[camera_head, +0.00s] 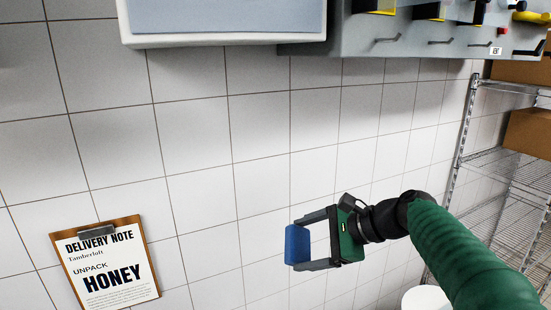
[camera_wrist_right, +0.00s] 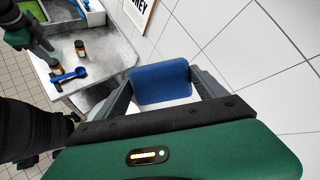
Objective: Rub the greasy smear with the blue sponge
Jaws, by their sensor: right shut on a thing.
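The blue sponge (camera_head: 297,245) is between the fingers of my right gripper (camera_head: 304,244), in front of the white tiled wall. The gripper is shut on it. The sponge also shows in the right wrist view (camera_wrist_right: 160,84), with a finger on each side. I cannot tell whether the sponge touches the wall. I cannot make out the greasy smear in either view. My left gripper (camera_wrist_right: 41,46) shows small and dark at the upper left of the right wrist view, over a metal counter; its jaws are unclear.
A clipboard (camera_head: 143,250) with a honey delivery note is on the wall at lower left. A wire shelf (camera_head: 497,160) with cardboard boxes stands at right. A grey panel with hooks (camera_head: 355,42) is above. The counter (camera_wrist_right: 110,60) carries dark bottles and a blue scoop (camera_wrist_right: 70,74).

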